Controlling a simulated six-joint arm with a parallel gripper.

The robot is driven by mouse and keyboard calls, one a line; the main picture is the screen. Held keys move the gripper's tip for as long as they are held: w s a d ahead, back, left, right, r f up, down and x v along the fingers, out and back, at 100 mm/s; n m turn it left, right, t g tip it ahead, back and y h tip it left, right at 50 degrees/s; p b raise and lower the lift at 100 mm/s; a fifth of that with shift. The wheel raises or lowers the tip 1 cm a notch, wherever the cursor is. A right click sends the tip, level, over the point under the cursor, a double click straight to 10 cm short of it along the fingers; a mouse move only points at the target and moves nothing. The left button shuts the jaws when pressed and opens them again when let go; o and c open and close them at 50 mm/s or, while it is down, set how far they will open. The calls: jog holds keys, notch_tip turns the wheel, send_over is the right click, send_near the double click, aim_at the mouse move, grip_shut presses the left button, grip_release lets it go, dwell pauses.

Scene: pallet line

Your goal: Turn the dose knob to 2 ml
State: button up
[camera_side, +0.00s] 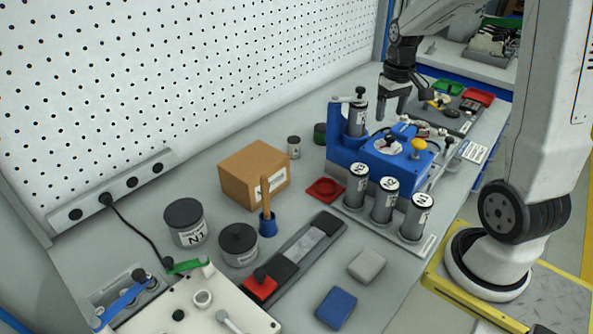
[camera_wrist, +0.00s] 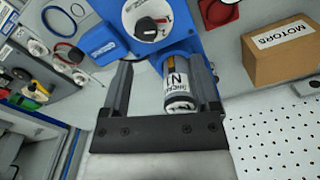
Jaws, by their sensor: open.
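The dose knob (camera_wrist: 150,28) is black with a white pointer line and sits on a round white dial (camera_wrist: 137,10) with red marks. Its pointer aims to the right in the wrist view; the marks are too small to read surely. In the side view the dial (camera_side: 388,145) is on top of the blue dosing unit (camera_side: 365,159). My gripper (camera_side: 392,108) is open and empty, above and behind the unit. In the wrist view my gripper (camera_wrist: 162,72) has its fingers apart, with the knob beyond their tips.
A labelled canister (camera_side: 356,119) stands upright in the unit's blue holder, close to my gripper; it shows between the fingers in the wrist view (camera_wrist: 178,92). Several canisters (camera_side: 384,202) stand in front. A cardboard box (camera_side: 252,174) is to the left. Red and green trays (camera_side: 477,97) lie behind.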

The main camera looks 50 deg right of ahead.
aim_at(390, 136)
jog(key=shift+s+d+r, duration=0.15)
jog(key=shift+d+r, duration=0.05)
jog(key=shift+d, duration=0.25)
jog(key=shift+s+d+r, duration=0.15)
jog(key=shift+d, duration=0.3)
jog(key=shift+f, duration=0.1)
jog(key=shift+f, duration=3.8)
jog(key=shift+c, duration=0.3)
grip_shut()
